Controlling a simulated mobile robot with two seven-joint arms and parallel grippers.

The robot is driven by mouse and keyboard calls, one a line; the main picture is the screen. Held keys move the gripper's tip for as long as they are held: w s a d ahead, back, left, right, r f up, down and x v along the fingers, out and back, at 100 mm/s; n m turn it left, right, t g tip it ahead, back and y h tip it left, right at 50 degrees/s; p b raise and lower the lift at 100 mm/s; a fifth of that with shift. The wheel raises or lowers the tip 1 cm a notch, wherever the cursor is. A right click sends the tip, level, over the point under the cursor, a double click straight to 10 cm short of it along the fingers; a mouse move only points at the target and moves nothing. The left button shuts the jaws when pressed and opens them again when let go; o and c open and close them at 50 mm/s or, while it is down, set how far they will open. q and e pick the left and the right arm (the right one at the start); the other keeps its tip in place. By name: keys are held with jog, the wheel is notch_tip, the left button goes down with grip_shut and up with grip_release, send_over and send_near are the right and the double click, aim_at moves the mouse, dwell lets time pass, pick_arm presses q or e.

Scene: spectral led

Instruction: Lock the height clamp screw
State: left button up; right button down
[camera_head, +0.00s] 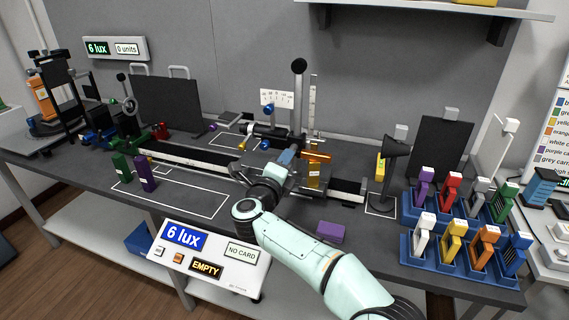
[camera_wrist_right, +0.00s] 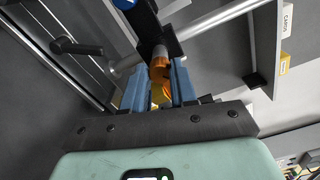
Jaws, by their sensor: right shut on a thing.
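An orange clamp screw (camera_wrist_right: 159,68) sits on a metal rod in the right wrist view, between the blue fingertips of my right gripper (camera_wrist_right: 160,88). The fingers are shut on it. I take this to be the height clamp screw; its exact turn position cannot be told. In the head view my right gripper (camera_head: 287,157) reaches over the bench to the optical rail, beside an orange holder (camera_head: 315,157). A tall post with a black ball top (camera_head: 299,67) stands just behind. My left gripper is not in view.
A black lamp-like stand (camera_head: 388,160) is right of the gripper. Blue racks of coloured cards (camera_head: 449,265) stand at the right front. A purple block (camera_head: 331,232) lies near the front edge. A display box (camera_head: 207,258) reads 6 lux, no card, empty. A dark rail (camera_head: 190,160) runs left.

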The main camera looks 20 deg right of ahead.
jog(key=c, duration=0.9)
grip_release()
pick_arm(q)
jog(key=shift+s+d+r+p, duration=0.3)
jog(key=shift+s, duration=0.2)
pick_arm(e)
jog(key=v, duration=1.3)
jog(key=shift+s+a, duration=0.15)
jog(key=shift+s, duration=0.05)
